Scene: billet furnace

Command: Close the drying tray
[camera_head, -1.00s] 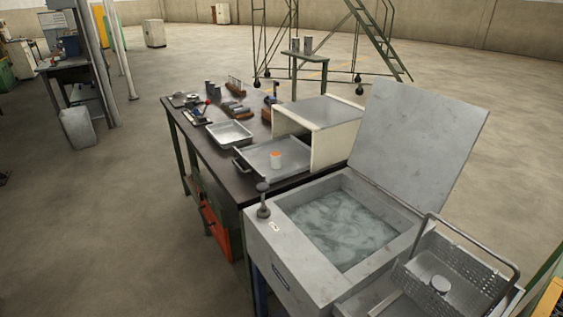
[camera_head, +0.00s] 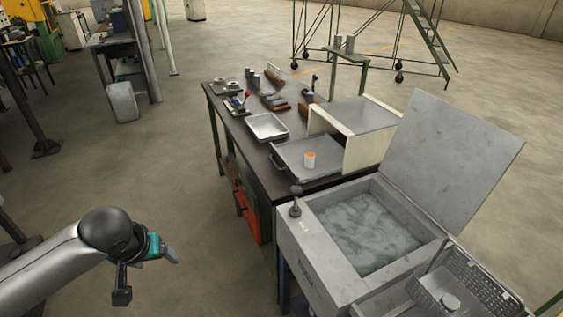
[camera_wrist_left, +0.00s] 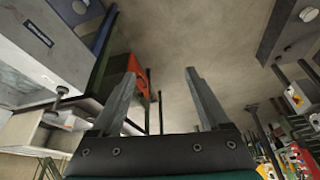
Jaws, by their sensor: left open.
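The drying tray (camera_head: 296,163) is a grey metal tray on the dark bench. It is pulled out of the left side of a cream open-fronted housing (camera_head: 352,152), with a dark handle at its outer end. My left gripper (camera_head: 170,254) is at the lower left, well away from the tray, in front of the bench and over the floor. In the left wrist view its two fingers (camera_wrist_left: 161,72) are spread with nothing between them. My right gripper is not seen.
A tank of cloudy liquid (camera_head: 365,232) with raised lid and a knob (camera_head: 295,203) stands right of the tray. A mesh basket (camera_head: 462,290) is beside it. A shallow pan (camera_head: 267,127) and small tools lie further back. The floor left of the bench is clear.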

